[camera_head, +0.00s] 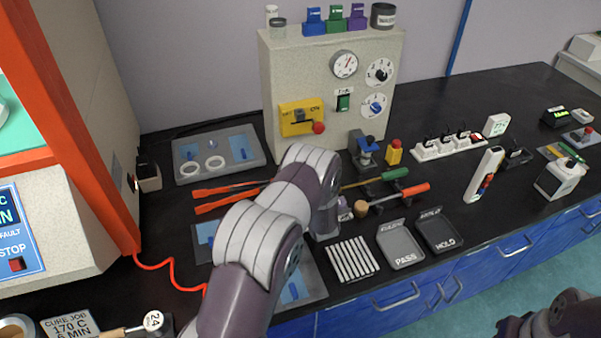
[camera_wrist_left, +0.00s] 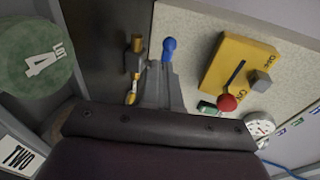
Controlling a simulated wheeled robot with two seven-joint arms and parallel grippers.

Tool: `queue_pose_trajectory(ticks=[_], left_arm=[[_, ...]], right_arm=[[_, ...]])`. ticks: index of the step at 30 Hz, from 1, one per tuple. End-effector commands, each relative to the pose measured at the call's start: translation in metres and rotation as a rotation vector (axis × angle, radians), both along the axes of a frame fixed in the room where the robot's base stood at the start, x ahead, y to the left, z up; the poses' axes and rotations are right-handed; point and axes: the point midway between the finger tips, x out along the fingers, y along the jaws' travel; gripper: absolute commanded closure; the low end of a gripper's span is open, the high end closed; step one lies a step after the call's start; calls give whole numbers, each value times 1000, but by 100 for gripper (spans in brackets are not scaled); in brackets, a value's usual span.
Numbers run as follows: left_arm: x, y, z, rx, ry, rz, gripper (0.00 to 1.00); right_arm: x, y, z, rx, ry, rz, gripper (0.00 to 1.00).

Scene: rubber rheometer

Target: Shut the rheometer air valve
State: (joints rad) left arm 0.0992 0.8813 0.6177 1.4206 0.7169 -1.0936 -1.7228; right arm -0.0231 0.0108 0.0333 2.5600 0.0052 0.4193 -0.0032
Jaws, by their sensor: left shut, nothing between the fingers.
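The air valve appears to be the yellow plate (camera_head: 298,113) on the front of the beige cabinet, with a dark lever ending in a red ball (camera_head: 318,128). The lever lies roughly level, the ball at the plate's right side. The left wrist view shows the plate (camera_wrist_left: 229,62) and red ball (camera_wrist_left: 228,102) to the right of my left gripper (camera_wrist_left: 164,66). This gripper is shut and empty, apart from the ball. In the head view my left arm hides it. A blue knob (camera_wrist_left: 169,47) shows at its fingertips; contact is unclear. My right gripper is out of view.
The beige cabinet (camera_head: 290,67) has gauges and a green switch (camera_head: 343,102). A blue-topped grey stand (camera_head: 366,150) and a yellow box with a red button (camera_head: 394,152) stand by it. A grey tray (camera_head: 250,145) lies left. Orange-handled tools (camera_head: 215,205) lie near my arm.

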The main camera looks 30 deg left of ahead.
Motion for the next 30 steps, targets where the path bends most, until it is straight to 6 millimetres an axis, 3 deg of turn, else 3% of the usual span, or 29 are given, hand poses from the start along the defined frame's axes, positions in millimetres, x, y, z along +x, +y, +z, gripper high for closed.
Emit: queue_pose_trajectory(ticks=[9, 30], left_arm=[[29, 27, 0, 1, -1, 0, 100], [30, 33, -1, 1, 1, -62, 100]], right_arm=[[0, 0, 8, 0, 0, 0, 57], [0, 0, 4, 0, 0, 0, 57]])
